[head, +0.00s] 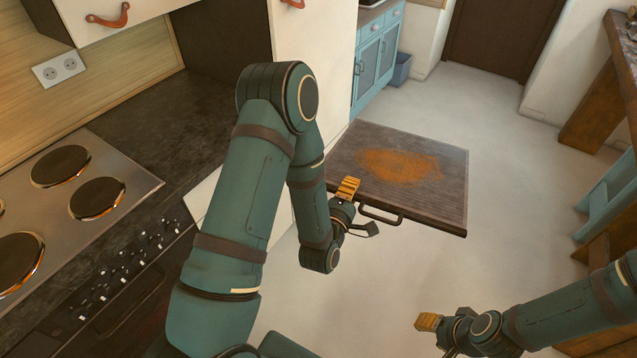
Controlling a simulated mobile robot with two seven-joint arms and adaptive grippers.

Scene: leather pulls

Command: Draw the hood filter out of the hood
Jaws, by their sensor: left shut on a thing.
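The hood filter (440,184) is a flat dark ribbed panel with an orange-brown stain in its middle. A dark bar handle (382,215) is on its near edge. My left gripper (357,207) is at that near edge, by the left end of the handle, and is shut on the filter. Its fingers partly cover the place of the grip, so I cannot tell whether they hold the handle or the edge. The panel shows over the open floor. I see no hood in this view. My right gripper (430,322) is low at the right, apart from the filter; its jaw opening does not show clearly.
A stove top (140,180) with several round hotplates is at the left, in a dark counter. White cupboards with leather pulls (108,17) are above. A blue cabinet (377,60) stands behind the filter. A wooden table (598,110) is at the right. The pale floor (500,130) is clear.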

